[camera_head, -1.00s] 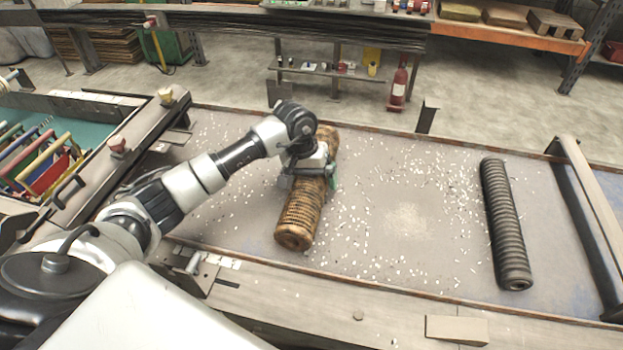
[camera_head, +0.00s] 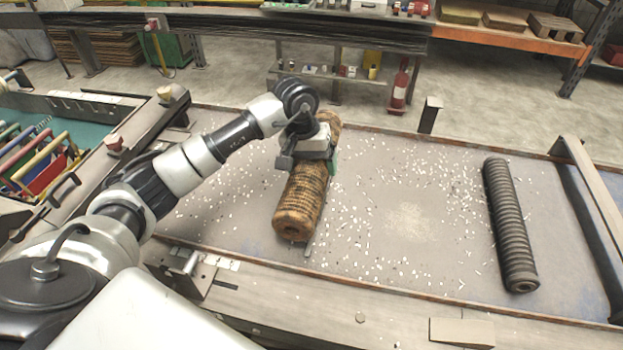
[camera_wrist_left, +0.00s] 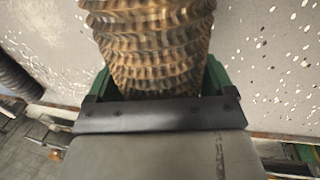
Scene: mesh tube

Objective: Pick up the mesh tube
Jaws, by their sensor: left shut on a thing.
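The mesh tube (camera_head: 302,199) is brown and perforated, and lies lengthwise over the left-middle of the grey table. My left gripper (camera_head: 310,158) is shut on it around its upper middle part, coming from above. In the left wrist view the tube (camera_wrist_left: 155,45) fills the space between the green-edged fingers of the gripper (camera_wrist_left: 152,82). The tube's near end appears a little above the table surface, with a thin dark strip showing beside it. Part of the tube is hidden under the gripper. My right gripper is not in view.
A dark ribbed tube (camera_head: 510,225) lies on the right of the table. White pellets are scattered around. A tray with coloured handles (camera_head: 40,160) is at the left. A wooden block (camera_head: 461,331) sits on the front edge. The table between the tubes is otherwise free.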

